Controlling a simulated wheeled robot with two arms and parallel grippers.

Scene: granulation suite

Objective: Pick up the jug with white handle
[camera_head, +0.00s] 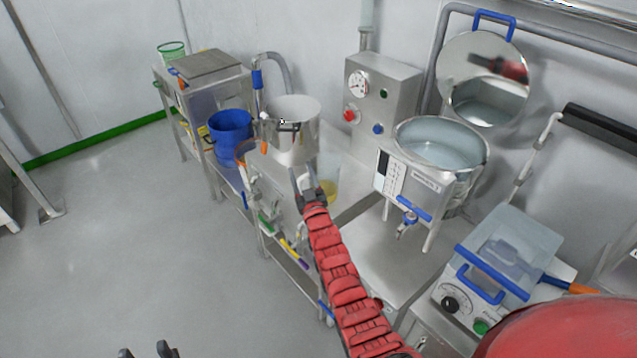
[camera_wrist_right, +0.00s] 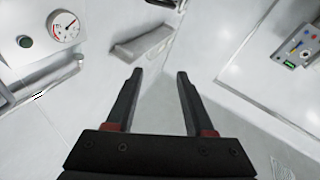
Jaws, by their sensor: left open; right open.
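A pale, see-through vessel with a yellowish bottom (camera_head: 330,188), which may be the jug, stands on the steel bench just right of my right gripper. Its handle cannot be made out, and my gripper and arm partly cover it. My right gripper (camera_head: 303,178), on the red arm, is open and empty in front of the bench; in the picture its fingers overlap the area beside the vessel. In the right wrist view the open fingers (camera_wrist_right: 158,85) have nothing between them, and no jug is recognisable. My left gripper (camera_head: 148,350) is open at the bottom edge, far from the bench.
A large steel pot (camera_head: 292,140) stands behind my right gripper, with a blue bucket (camera_head: 230,130) to its left. A steel kettle with an open lid (camera_head: 440,160) and a control box (camera_head: 380,92) are to the right. The floor at left is clear.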

